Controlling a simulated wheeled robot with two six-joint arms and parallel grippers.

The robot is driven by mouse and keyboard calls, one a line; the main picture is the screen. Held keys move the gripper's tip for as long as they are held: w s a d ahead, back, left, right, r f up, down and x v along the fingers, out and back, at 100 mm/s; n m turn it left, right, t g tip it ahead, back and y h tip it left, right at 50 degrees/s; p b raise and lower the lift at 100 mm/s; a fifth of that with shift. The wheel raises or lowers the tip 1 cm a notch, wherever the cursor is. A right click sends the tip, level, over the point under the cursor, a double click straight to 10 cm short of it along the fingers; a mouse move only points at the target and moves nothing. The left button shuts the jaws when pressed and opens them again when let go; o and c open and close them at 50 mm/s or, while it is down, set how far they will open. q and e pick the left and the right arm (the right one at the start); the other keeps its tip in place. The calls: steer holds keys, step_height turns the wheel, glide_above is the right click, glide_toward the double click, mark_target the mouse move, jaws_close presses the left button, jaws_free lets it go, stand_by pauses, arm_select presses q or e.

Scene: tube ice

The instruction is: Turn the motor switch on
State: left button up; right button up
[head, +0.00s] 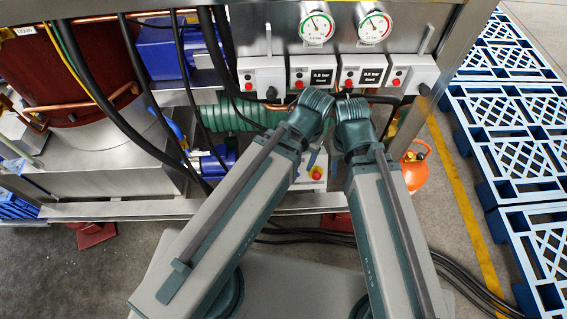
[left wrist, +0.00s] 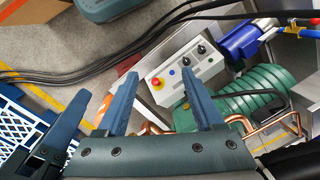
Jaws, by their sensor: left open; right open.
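I cannot read which control is the motor switch. In the head view the box (head: 316,184) shows partly between my arms, low under the machine's frame. My left gripper (left wrist: 160,76) is open and empty, its fingertips pointing toward the box with the panel beyond them. My right gripper (left wrist: 84,97) shows partly at the left of that view, open; in the head view the arm links largely hide both grippers.
Above the arms is a row of grey switch boxes (head: 261,77) with small displays and two round gauges (head: 317,27). A green ribbed motor (left wrist: 257,92) and copper pipes lie beside the control box. Black cables, an orange cylinder (head: 414,169) and blue pallets (head: 510,140) stand nearby.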

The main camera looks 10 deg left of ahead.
arm_select(q)
steer(key=w+a+f+n+b, duration=0.2)
steer(key=w+a+f+b, duration=0.1)
steer(key=w+f+b, duration=0.2)
steer(key=w+a+f+n+b, duration=0.2)
steer(key=w+a+f+b, duration=0.2)
steer(key=f+b, duration=0.5)
steer(key=w+a+f+n+h+b, duration=0.1)
steer(key=w+a+f+n+b, duration=0.1)
steer(key=w+f+b, duration=0.3)
step_height(320, 180, down, 4)
steer(key=a+b, duration=0.1)
steer(key=b, duration=0.1)
steer(key=shift+w+a+f+n+b, duration=0.15)
steer(key=shift+w+n+b, duration=0.15)
steer(key=shift+b, duration=0.05)
step_height(320, 180, down, 14)
steer(key=b, duration=1.4)
steer(key=shift+c, duration=0.3)
jaws_close()
